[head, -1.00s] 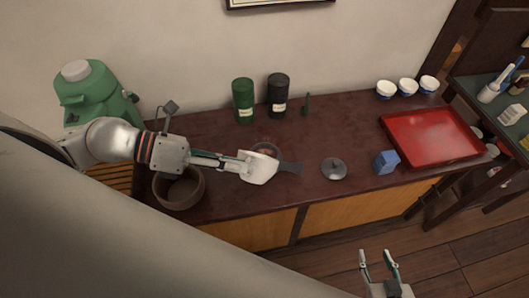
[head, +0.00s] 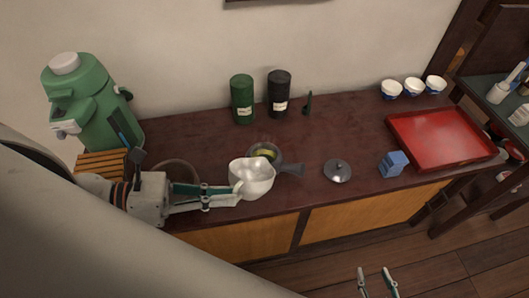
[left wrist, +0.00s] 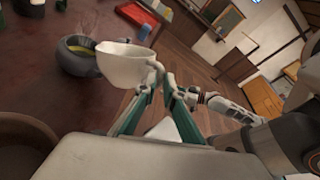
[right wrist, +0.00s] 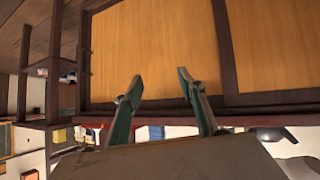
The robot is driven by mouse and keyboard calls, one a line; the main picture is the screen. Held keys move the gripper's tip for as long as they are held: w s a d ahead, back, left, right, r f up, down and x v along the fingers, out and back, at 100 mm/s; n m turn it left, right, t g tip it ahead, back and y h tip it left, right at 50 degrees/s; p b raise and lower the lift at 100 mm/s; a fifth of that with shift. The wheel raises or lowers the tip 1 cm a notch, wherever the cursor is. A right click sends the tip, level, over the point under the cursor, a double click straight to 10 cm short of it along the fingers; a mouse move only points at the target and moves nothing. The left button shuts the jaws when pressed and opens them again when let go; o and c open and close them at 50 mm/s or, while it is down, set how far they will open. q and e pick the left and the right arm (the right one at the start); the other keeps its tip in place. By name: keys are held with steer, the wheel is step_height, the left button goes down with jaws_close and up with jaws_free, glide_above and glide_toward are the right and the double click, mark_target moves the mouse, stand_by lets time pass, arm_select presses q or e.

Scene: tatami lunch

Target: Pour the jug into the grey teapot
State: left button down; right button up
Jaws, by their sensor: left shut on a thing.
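The white jug (head: 251,177) is held by my left gripper (head: 236,191), shut on it, in front of the grey teapot. The jug looks upright or nearly so. It also shows in the left wrist view (left wrist: 124,65). The grey teapot (head: 291,169) stands open on the counter with yellow-green liquid inside; the jug partly hides it. In the left wrist view the teapot (left wrist: 72,60) is beside and behind the jug. A grey lid (head: 337,171) lies right of the teapot. My right gripper (head: 378,282) is open and empty, low in front of the counter.
Green and black canisters (head: 242,100) stand at the back. A blue box (head: 393,164) and a red tray (head: 440,138) are to the right, with several cups (head: 413,87) behind. A green dispenser (head: 90,105) stands left. A brown bowl (left wrist: 25,147) is near my left wrist.

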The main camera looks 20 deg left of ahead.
arm_select(q)
steer(key=s+f+m+t+h+b, duration=0.2)
steer(key=s+f+m+b, duration=0.2)
steer(key=s+f+b, duration=0.2)
step_height(320, 180, down, 5)
steer(key=b, duration=0.2)
steer(key=shift+r+t+b, duration=0.2)
steer(key=shift+t+b, duration=0.1)
steer(key=shift+t, duration=0.1)
arm_select(e)
steer(key=shift+n, duration=0.3)
steer(key=f, duration=0.3)
steer(key=w+d+f, duration=0.1)
steer(key=shift+w+f, duration=0.1)
steer(key=shift+f, duration=0.2)
arm_select(q)
steer(key=shift+s+a, duration=0.1)
arm_select(e)
steer(key=shift+a+f, duration=0.1)
steer(key=shift+a, duration=0.1)
